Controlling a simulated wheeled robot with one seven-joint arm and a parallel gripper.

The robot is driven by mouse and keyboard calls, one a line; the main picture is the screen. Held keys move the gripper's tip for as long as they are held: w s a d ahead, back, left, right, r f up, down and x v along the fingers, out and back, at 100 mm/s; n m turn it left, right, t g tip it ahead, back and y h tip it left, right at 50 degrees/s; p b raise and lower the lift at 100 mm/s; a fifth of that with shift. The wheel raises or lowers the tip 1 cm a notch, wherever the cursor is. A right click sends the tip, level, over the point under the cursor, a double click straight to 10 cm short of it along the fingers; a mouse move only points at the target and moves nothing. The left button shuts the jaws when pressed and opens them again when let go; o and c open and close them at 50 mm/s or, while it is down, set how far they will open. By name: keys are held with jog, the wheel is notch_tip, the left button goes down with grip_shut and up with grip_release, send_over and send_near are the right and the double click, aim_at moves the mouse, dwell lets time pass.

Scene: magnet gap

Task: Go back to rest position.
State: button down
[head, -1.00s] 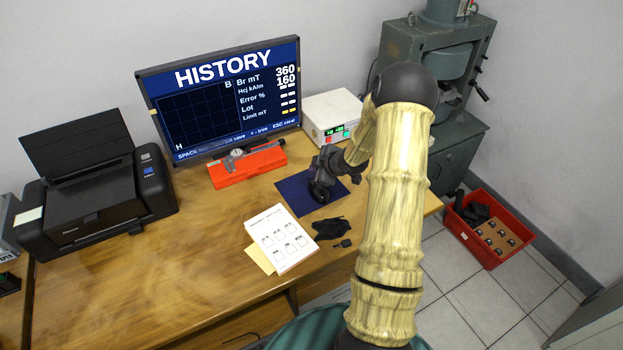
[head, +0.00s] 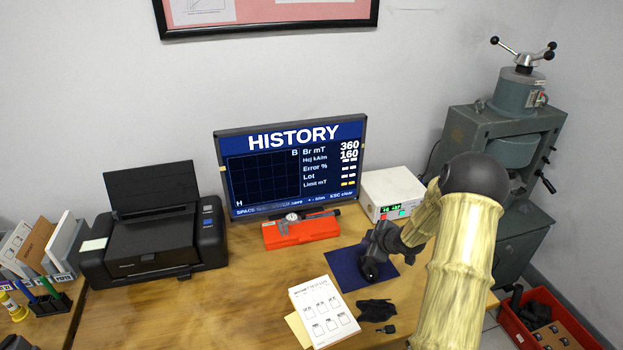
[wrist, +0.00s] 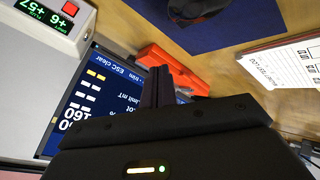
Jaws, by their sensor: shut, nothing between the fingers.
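My gripper (head: 385,238) hangs at the end of my bent, pale bamboo-patterned arm, above the right part of the desk near the blue mat (head: 345,272). In the wrist view its dark fingers (wrist: 167,86) are together with nothing between them. They point toward the orange-red case (wrist: 160,62) and the monitor (wrist: 95,95), apart from both as far as I can tell. A dark round object (head: 372,270) rests on the mat, partly behind my gripper in the head view; its upper part is cut off in the wrist view.
A meter box (head: 392,193) stands right of the monitor (head: 290,165). A caliper lies on the orange-red case (head: 300,233). A printer (head: 155,235) is at left, printed sheets (head: 323,312) and a black cloth (head: 376,310) in front. A green press (head: 505,150) and red bin (head: 555,315) are at right.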

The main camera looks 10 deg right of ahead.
jog(key=s+a+r+m+g+h+p, duration=0.3)
jog(key=s+a+r+m, duration=0.2)
jog(key=s+a+r, duration=0.5)
jog(key=s+a+r+m+g+p, duration=0.1)
jog(key=s+a+r+m, duration=0.2)
jog(key=s, duration=0.5)
jog(key=s+a+r+m+g, duration=0.2)
jog(key=s+a+r, duration=0.3)
jog(key=s, duration=0.3)
jog(key=shift+a+r+m+y+p, duration=0.25)
jog(key=shift+r+m+y+p, duration=0.15)
jog(key=shift+m, duration=0.5)
jog(key=shift+w, duration=0.1)
dwell(0.8)
